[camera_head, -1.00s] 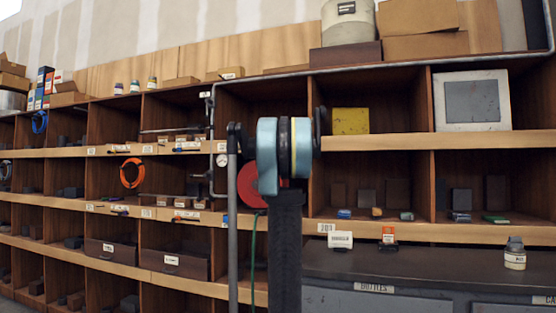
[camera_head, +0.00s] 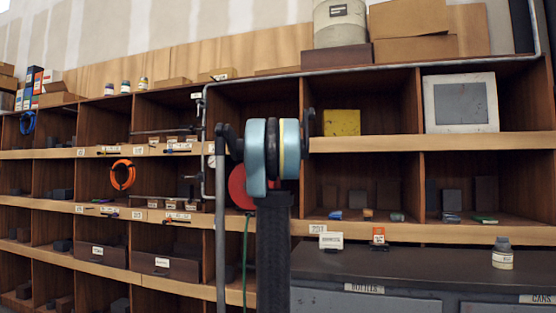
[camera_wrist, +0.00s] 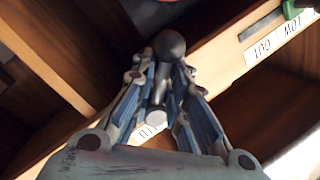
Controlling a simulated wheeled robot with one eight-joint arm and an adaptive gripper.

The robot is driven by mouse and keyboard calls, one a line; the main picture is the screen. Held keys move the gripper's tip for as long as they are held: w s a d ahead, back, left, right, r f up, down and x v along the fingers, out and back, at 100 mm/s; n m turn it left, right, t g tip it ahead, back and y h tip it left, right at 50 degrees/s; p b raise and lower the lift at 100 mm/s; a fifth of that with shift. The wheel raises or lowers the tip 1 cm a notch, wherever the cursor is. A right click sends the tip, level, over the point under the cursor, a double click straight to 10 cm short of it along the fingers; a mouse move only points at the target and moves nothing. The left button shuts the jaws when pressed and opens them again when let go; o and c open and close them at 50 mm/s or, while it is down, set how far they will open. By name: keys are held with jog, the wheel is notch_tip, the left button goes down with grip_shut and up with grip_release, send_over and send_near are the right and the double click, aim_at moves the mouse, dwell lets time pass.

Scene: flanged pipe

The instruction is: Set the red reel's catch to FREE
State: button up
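The red reel (camera_head: 238,187) stands at the shelf front in the head view, partly hidden behind my arm. A strip of red (camera_wrist: 152,2) shows at the top edge of the wrist view. My gripper (camera_wrist: 167,66) is seen in the wrist view, its fingers converging either side of a dark ball-ended rod (camera_wrist: 170,44). The rod's grey end points back between the fingers. I cannot tell whether the fingers press on it, or whether it is the reel's catch. My gripper is hidden in the head view, and no FREE marking is readable.
Wooden shelves with labelled edges (camera_head: 420,143) surround the reel. A grey pipe (camera_head: 205,130) runs down left of my arm, and a green line (camera_head: 245,255) hangs below the reel. An orange coil (camera_head: 122,174) hangs to the left. A dark counter (camera_head: 400,263) juts out at lower right.

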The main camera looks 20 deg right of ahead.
jog(key=shift+o, duration=1.4)
jog(key=shift+a+f, duration=0.15)
jog(key=shift+a, duration=0.3)
jog(key=shift+w, duration=0.15)
jog(key=r+v, duration=0.1)
jog(key=v, duration=2)
jog(key=shift+s, duration=0.35)
jog(key=shift+r, duration=0.15)
